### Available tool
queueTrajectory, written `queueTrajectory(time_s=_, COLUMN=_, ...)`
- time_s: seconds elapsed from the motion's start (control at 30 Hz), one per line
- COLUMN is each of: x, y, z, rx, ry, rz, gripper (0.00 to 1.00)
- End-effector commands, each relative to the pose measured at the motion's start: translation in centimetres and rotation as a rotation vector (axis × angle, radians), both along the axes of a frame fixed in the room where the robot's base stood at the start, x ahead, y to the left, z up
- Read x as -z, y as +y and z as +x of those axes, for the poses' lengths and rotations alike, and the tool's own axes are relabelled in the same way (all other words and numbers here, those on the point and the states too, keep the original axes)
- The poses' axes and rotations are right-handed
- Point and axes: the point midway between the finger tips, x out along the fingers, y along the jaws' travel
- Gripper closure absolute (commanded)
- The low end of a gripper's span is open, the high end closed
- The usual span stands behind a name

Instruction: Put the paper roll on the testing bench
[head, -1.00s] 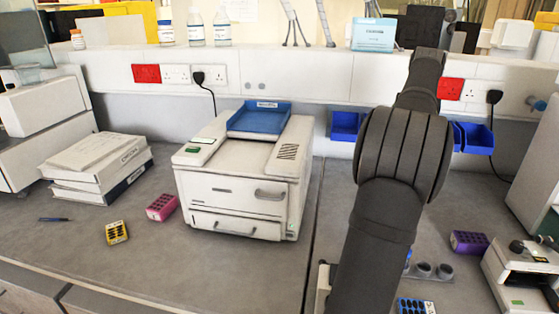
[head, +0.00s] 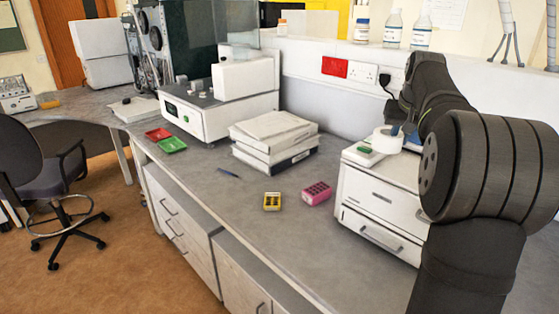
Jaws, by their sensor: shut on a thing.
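The white paper roll (head: 384,141) shows at the end of my arm, above the left side of the white printer-like machine. My gripper (head: 397,131) is shut on the roll; the fingers are small and partly hidden by the roll and my arm. The roll seems to be held above the machine's top, but I cannot tell the gap. A long grey bench (head: 235,187) runs along the wall; no label shows which part is the testing bench.
The white machine (head: 380,205) stands below the roll. Left of it are a pink rack (head: 316,193), a yellow rack (head: 272,201), a pen (head: 228,172), stacked binders (head: 273,142), a white instrument (head: 209,116), and red (head: 158,135) and green (head: 172,145) trays. Bare bench lies between.

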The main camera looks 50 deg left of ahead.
Motion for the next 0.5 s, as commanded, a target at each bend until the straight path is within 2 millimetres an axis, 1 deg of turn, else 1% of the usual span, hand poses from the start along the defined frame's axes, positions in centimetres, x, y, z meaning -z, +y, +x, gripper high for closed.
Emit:
queueTrajectory(time_s=0.03, x=-0.1, y=2.6, z=-1.9, rx=-0.053, ry=-0.001, rz=0.001, gripper=1.0)
queueTrajectory(time_s=0.1, x=0.0, y=5.4, z=-4.2, rx=-0.115, ry=-0.001, rz=0.001, gripper=1.0)
queueTrajectory(time_s=0.17, x=0.1, y=7.6, z=-6.2, rx=-0.165, ry=0.001, rz=0.001, gripper=1.0)
queueTrajectory(time_s=0.2, x=0.1, y=8.9, z=-7.5, rx=-0.196, ry=0.001, rz=0.001, gripper=1.0)
queueTrajectory(time_s=0.33, x=0.1, y=12.3, z=-11.1, rx=-0.282, ry=-0.001, rz=0.003, gripper=1.0)
queueTrajectory(time_s=0.5, x=0.2, y=15.0, z=-14.5, rx=-0.358, ry=-0.001, rz=0.003, gripper=1.0)
